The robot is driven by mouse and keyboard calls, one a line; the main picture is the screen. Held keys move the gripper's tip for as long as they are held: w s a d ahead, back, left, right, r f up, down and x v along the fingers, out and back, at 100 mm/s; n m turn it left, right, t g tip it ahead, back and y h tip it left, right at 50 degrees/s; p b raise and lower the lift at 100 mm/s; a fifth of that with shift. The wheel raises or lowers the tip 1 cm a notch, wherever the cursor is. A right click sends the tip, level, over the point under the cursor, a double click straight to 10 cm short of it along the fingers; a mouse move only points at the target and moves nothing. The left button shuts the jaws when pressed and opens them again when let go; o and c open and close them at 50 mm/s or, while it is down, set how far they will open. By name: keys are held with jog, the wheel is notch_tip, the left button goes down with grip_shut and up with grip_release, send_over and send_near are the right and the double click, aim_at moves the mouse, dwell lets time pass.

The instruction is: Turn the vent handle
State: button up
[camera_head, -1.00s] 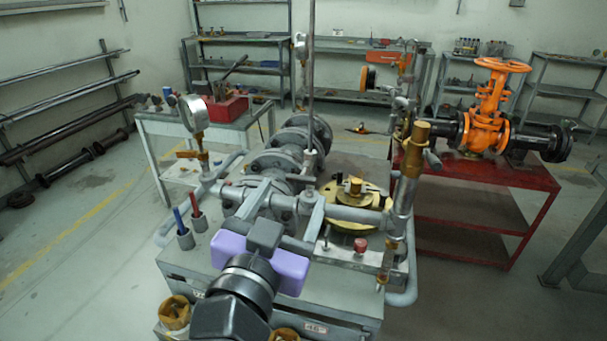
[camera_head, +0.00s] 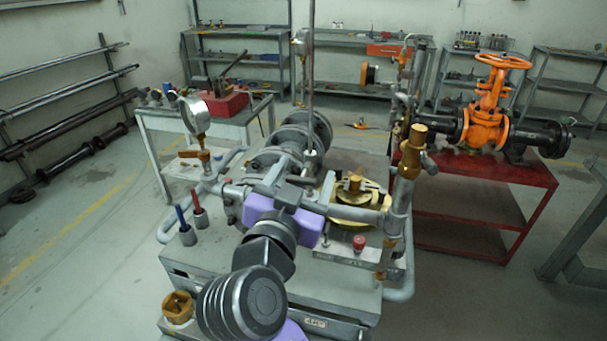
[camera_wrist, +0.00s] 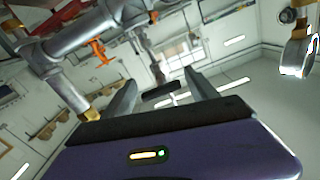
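My gripper (camera_head: 286,198), with a purple body, is over the middle of the grey pipe assembly (camera_head: 350,213). In the wrist view my gripper (camera_wrist: 161,84) has its two grey fingers apart, with a gap between them. A short dark bar (camera_wrist: 162,90) shows in that gap; it may be the vent handle, but I cannot tell whether the fingers touch it. In the head view my gripper hides the pipe part behind it. An orange-brown lever (camera_head: 195,154) sits below the pressure gauge (camera_head: 193,114), left of my gripper.
A brass-topped upright cylinder (camera_head: 412,150) stands right of my gripper, and a thin vertical rod (camera_head: 311,80) rises behind it. Blue and red-handled tools (camera_head: 190,225) stand at the left bench edge. An orange valve (camera_head: 487,120) sits on a red table (camera_head: 475,170).

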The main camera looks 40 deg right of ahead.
jog(key=c, duration=1.2)
jog(key=shift+n, duration=0.4)
jog(key=n+p, duration=0.2)
jog(key=n, duration=0.1)
jog(key=shift+r+n, duration=0.1)
jog(key=shift+n, duration=0.3)
jog(key=n+p, duration=0.2)
jog(key=n, duration=0.1)
jog(key=shift+n, duration=0.3)
jog(key=n+p, duration=0.3)
jog(key=shift+r+n, duration=0.15)
jog(key=shift+n, duration=0.25)
jog(key=shift+n+p, duration=1.9)
jog(key=shift+n, duration=0.4)
